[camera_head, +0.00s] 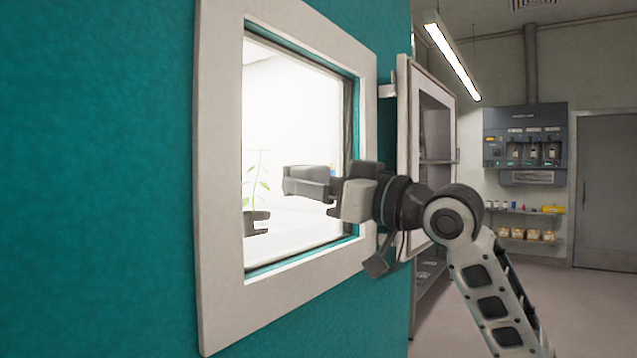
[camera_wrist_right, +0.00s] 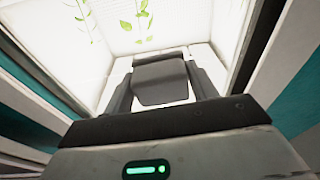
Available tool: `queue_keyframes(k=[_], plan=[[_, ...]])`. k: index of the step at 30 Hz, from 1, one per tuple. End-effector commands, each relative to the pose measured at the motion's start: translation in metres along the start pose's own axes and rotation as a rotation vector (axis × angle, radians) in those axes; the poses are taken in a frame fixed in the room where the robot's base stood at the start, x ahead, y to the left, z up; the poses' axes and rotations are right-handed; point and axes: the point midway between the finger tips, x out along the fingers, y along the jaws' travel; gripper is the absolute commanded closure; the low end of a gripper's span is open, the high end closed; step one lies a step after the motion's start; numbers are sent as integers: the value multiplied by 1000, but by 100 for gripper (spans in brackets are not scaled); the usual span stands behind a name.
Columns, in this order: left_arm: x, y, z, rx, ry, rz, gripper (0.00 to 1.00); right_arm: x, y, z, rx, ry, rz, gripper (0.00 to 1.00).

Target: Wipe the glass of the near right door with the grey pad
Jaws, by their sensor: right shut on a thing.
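The glass (camera_head: 300,120) of the near teal door is set in a pale frame (camera_head: 222,200) and looks into a brightly lit chamber. My right gripper (camera_head: 332,190) is in front of the lower right half of the glass, shut on the grey pad (camera_head: 304,182). In the right wrist view the grey pad (camera_wrist_right: 160,80) sits between the two dark fingers, with the bright glass beyond it. I cannot tell whether the pad touches the glass. My left gripper is not in view.
Behind the glass are a green-leaved plant (camera_head: 262,180) and a dark object (camera_head: 256,222) low down. Beyond the teal panel stands another framed door or cabinet (camera_head: 403,120). Open floor (camera_head: 590,310) lies to the right, with wall shelves (camera_head: 525,240) farther back.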

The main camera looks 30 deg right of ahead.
Motion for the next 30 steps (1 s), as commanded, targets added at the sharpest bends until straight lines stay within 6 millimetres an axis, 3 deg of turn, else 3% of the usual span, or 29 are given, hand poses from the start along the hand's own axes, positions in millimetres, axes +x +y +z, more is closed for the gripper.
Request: queue_keyframes(k=[20, 30], plan=[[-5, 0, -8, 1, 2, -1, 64, 12, 1, 2, -1, 0, 0, 61], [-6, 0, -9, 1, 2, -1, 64, 10, 28, 3, 1, -2, 2, 61]])
